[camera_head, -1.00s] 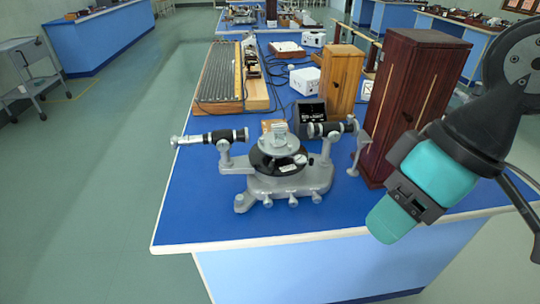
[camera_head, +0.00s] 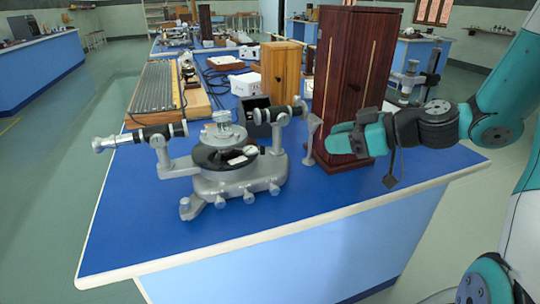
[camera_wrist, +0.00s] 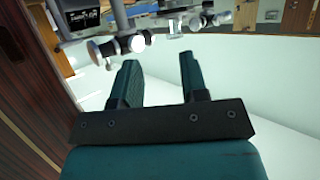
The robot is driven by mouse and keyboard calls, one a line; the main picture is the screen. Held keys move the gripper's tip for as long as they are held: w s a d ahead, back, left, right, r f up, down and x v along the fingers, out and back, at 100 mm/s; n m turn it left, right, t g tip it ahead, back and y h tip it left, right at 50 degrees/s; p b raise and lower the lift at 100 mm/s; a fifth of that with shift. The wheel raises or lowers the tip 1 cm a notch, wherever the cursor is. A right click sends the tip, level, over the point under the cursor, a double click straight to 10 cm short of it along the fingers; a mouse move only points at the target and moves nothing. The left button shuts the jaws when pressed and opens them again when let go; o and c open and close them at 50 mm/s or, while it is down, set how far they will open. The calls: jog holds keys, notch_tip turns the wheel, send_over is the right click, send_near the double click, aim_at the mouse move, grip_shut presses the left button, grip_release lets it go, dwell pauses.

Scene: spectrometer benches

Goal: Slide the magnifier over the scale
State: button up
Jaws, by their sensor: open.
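A grey spectrometer (camera_head: 230,188) stands on the near end of the blue bench, with two side tubes, a round dark disc (camera_head: 222,158) and a small white patch on it that may be the scale window (camera_head: 243,155). I cannot pick out the magnifier for certain. A small grey stand (camera_head: 311,145) is between the spectrometer and the tall dark cabinet. My gripper (camera_head: 340,136) is level, pointing left in front of the cabinet, apart from the spectrometer. In the wrist view my gripper (camera_wrist: 158,78) has its fingers apart and nothing between them; grey instrument parts (camera_wrist: 120,45) show beyond them.
The tall dark wooden cabinet (camera_head: 352,75) stands close behind my gripper and fills the left of the wrist view (camera_wrist: 30,80). A lighter wooden box (camera_head: 281,72) and a grooved board (camera_head: 155,92) are farther back.

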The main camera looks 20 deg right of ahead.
jog(key=p, duration=0.2)
send_near(253, 148)
jog(key=x, duration=0.5)
jog(key=shift+a+f, duration=0.1)
jog(key=shift+f, duration=0.25)
grip_shut()
